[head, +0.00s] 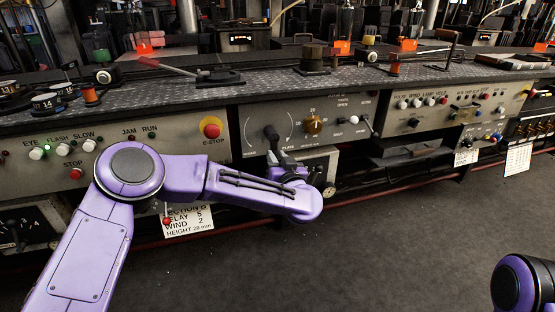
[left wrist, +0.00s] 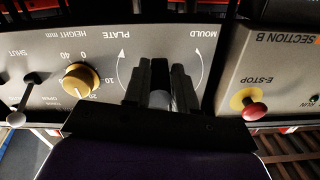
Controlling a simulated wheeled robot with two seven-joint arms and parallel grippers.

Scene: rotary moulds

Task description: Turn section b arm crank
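The section B control panel (head: 255,118) is in the middle of the head view. The black arm crank (head: 271,132) sits on it, between curved arrows marked MOULD and PLATE. My left gripper (left wrist: 163,82) is at the crank, with its dark fingers in front of the panel between the same two arrows, upside down in the left wrist view. A grey rounded part shows between the fingers. Whether they press on it I cannot tell. My right gripper is out of view; only part of my right arm shows.
A red E-STOP button (head: 211,128) on a yellow ring is left of the crank; it also shows in the left wrist view (left wrist: 254,110). A brass height dial (head: 313,124) and a small lever (head: 366,120) are to the right. The floor (head: 400,245) in front is clear.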

